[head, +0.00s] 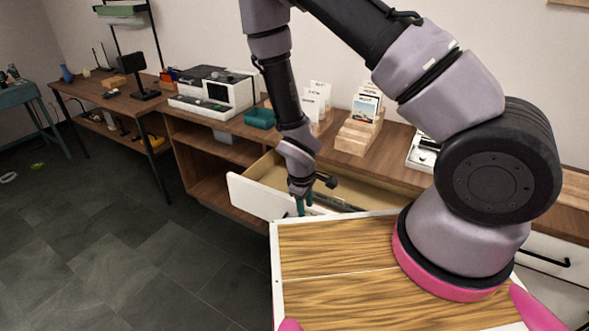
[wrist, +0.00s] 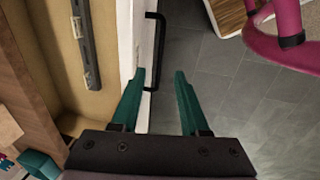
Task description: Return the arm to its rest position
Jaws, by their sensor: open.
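My gripper (head: 302,205) hangs pointing down at the open drawer's front, with teal fingers. In the wrist view my gripper (wrist: 160,75) has its two fingers apart, with nothing held between them. The drawer's white front (head: 258,197) stands pulled out from the wooden counter. In the wrist view the drawer front (wrist: 126,35) is beside the left finger, and its black bar handle (wrist: 157,48) appears between the fingertips. I cannot tell whether a finger touches the handle. My arm is stretched out over the counter side.
The open drawer holds a long dark item (wrist: 85,45). The counter carries a white machine (head: 212,91), a teal box (head: 259,118) and wooden card holders (head: 357,135). A wood-topped board with white edges (head: 340,300) is in front. Grey floor (head: 120,240) lies free at left.

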